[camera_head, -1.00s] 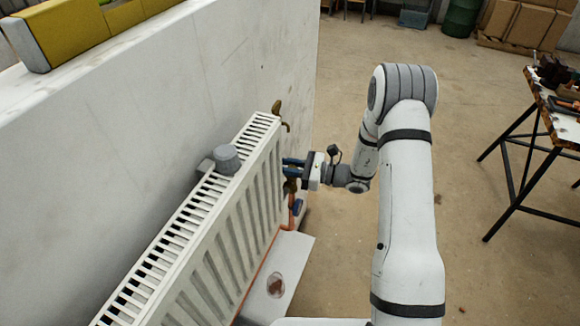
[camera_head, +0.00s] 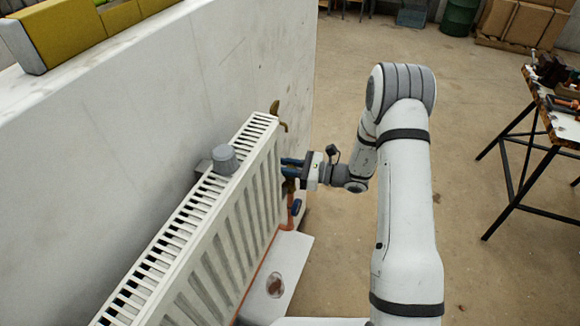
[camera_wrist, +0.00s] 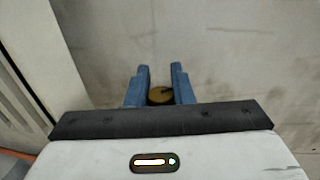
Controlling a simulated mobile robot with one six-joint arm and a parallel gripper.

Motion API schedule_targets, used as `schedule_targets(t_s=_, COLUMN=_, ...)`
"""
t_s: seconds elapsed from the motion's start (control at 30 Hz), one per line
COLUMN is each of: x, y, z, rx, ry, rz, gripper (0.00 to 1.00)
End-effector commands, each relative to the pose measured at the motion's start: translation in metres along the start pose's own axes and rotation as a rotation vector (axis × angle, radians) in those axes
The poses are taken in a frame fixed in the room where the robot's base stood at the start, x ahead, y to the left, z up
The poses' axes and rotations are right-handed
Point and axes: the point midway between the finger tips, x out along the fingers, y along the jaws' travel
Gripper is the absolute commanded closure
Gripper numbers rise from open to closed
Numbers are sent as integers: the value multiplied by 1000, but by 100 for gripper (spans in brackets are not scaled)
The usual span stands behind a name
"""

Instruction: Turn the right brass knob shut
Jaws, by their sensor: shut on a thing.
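The right brass knob (camera_wrist: 160,95) shows in the wrist view between the two blue fingers of my gripper (camera_wrist: 159,88); a dark mark lies on its face. My gripper is shut on it. In the head view my gripper (camera_head: 291,168) reaches in from the right at the far end of the white radiator (camera_head: 225,230). The knob is mostly hidden there by the fingers and the radiator's end.
A brass tap (camera_head: 277,115) sticks out of the wall (camera_head: 215,70) above the radiator's far end. A blue-handled valve (camera_head: 296,207) and orange pipe (camera_head: 265,262) are below my gripper. A grey cap (camera_head: 226,160) sits on the radiator.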

Motion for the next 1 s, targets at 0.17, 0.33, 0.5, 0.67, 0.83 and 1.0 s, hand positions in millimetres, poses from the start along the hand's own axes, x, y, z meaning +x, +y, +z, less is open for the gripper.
schedule_targets(t_s=0.17, x=1, y=5, z=-3, rx=9, ry=3, rz=12, gripper=100)
schedule_targets(t_s=0.33, x=1, y=6, z=-3, rx=10, ry=4, rz=11, gripper=100)
schedule_targets(t_s=0.5, x=0, y=6, z=-3, rx=11, ry=4, rz=10, gripper=100)
schedule_targets(t_s=0.67, x=0, y=5, z=-3, rx=10, ry=4, rz=9, gripper=70)
schedule_targets(t_s=0.83, x=0, y=3, z=-2, rx=7, ry=3, rz=5, gripper=58)
schedule_targets(t_s=1.0, x=-1, y=2, z=-2, rx=5, ry=2, rz=3, gripper=58)
